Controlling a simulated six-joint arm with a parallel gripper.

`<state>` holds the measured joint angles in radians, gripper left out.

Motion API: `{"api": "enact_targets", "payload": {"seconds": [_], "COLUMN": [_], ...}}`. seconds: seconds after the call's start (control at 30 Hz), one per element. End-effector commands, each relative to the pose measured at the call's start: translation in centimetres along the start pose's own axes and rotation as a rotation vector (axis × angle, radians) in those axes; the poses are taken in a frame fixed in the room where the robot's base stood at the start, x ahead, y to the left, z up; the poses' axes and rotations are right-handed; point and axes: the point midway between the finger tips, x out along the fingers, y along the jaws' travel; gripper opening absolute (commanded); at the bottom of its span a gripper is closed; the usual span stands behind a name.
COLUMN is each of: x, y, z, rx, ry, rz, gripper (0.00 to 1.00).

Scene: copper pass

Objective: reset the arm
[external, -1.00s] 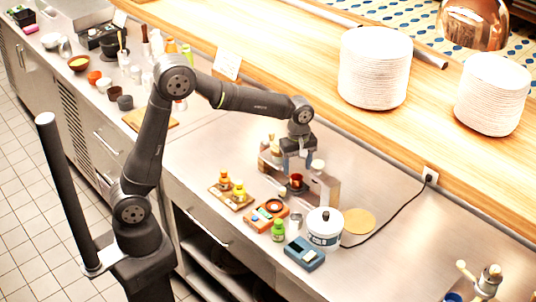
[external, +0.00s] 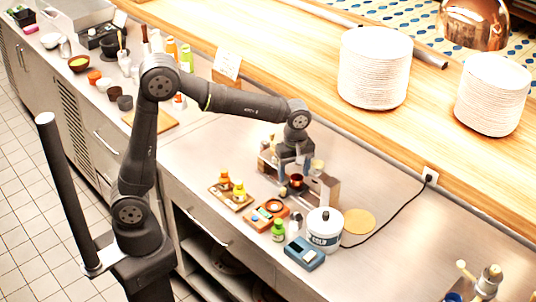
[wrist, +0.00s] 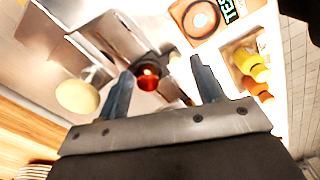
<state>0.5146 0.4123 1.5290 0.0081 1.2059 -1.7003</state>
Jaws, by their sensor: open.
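My gripper (external: 291,166) is at the end of my dark arm, over the middle of the steel counter (external: 215,155). Its two fingers (wrist: 162,80) are apart in the wrist view, with nothing held between them. A small red cup (external: 296,180) stands below the gripper by a metal stand (external: 329,190). The cup also shows between and beyond the fingers in the wrist view (wrist: 148,77). I cannot tell the exact gap between fingers and cup.
Yellow-capped bottles (external: 239,190) stand on a wooden board left of the gripper. An orange device (external: 266,214), a green bottle (external: 278,230), a blue scale (external: 305,253) and a white tub (external: 324,229) stand in front. The right counter is clearer.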

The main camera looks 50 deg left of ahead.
Motion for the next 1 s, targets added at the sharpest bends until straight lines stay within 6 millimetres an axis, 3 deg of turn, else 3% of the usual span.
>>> {"api": "enact_targets", "payload": {"seconds": [0.03,0.23,0.5,1.0], "x": [-0.8,-2.9,-2.5,-1.2], "y": [-0.4,-2.2,-5.0,-11.5], "z": [1.3,4.2,-1.0,-8.4], "rx": [0.008,0.009,-0.123,-0.355], "ry": [-0.009,-0.01,-0.009,-0.009], "rz": [0.007,0.008,0.004,0.004], "gripper": [0.58,0.58,0.58,0.58]}}
